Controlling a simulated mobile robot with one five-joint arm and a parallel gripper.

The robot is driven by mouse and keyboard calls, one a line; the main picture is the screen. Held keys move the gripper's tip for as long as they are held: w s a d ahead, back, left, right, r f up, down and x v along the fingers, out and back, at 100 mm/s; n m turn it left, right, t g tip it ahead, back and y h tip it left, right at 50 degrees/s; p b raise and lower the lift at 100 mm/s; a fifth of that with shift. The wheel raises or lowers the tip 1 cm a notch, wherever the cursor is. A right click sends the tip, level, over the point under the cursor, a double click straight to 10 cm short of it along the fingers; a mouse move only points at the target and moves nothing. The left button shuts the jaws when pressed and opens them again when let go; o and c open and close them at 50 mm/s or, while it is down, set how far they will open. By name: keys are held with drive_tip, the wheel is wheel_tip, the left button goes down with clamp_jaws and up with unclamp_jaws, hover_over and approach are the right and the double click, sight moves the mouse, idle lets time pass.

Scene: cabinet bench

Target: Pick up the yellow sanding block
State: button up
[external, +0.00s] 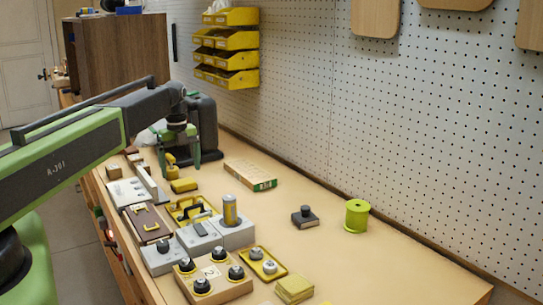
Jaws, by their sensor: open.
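A small yellow block (184,185) lies flat on the bench just below and in front of my gripper; it looks like the sanding block, though it is too small to be sure. My gripper (181,166) points down over the bench's left-middle part, its green fingers apart with nothing clearly held. The gap between the fingertips and the block is hard to judge. Another yellow object (170,160) stands behind the block, close to the left finger and partly overlapped by it.
A flat carton (250,176), dark block (304,217) and green spool (357,216) lie rightward. The right bench is mostly clear.

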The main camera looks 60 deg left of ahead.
sight(183, 181)
drive_tip(key=f+b, duration=0.5)
drive_tip(key=shift+w+f, duration=0.2)
drive_tip(key=shift+f, duration=0.05)
drive_tip(key=shift+r, duration=0.2)
drive_tip(key=shift+c, duration=0.4)
drive_tip(key=c, duration=1.4)
drive_tip(key=shift+r, duration=0.1)
wheel_tip(183, 181, up, 4)
drive_tip(key=p, duration=0.4)
drive_tip(key=shift+r, duration=0.15)
drive_tip(key=d+r+p, duration=0.2)
drive_tip(key=d, duration=0.1)
drive_tip(key=w+d+r+p, duration=0.1)
drive_tip(key=d+r+p, duration=0.1)
drive_tip(key=d, duration=0.2)
drive_tip(key=w+d+r+p, duration=0.1)
drive_tip(key=d+r+p, duration=0.1)
drive_tip(key=d+p, duration=0.1)
drive_tip(key=shift+d+r, duration=0.3)
drive_tip(key=shift+d, duration=0.4)
